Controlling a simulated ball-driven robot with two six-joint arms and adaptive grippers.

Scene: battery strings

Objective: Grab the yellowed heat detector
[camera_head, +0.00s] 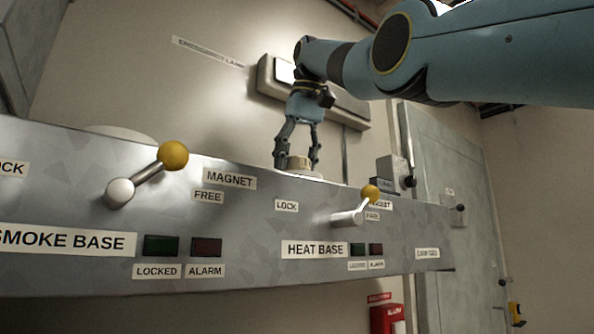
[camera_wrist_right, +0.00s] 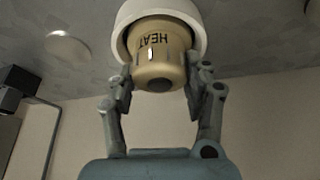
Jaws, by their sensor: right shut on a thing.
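The yellowed heat detector (camera_wrist_right: 160,55) is a tan cylinder marked HEAT. In the right wrist view it sits at or inside a white round base (camera_wrist_right: 195,20). My right gripper (camera_wrist_right: 158,80) is shut on it, with one finger on each side. In the head view my right gripper (camera_head: 298,160) points down behind the top edge of the metal panel, and a small part of the detector (camera_head: 300,162) shows between its fingers. The panel hides what is below. Whether the detector is locked in the base cannot be seen. My left gripper is not in view.
The metal panel (camera_head: 260,238) spans the front, with a SMOKE BASE lever (camera_head: 145,175) at left and a HEAT BASE lever (camera_head: 358,208) at right, both with yellow knobs. An emergency lamp (camera_head: 345,103) hangs on the wall behind my right arm. A grey door (camera_head: 455,190) stands at right.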

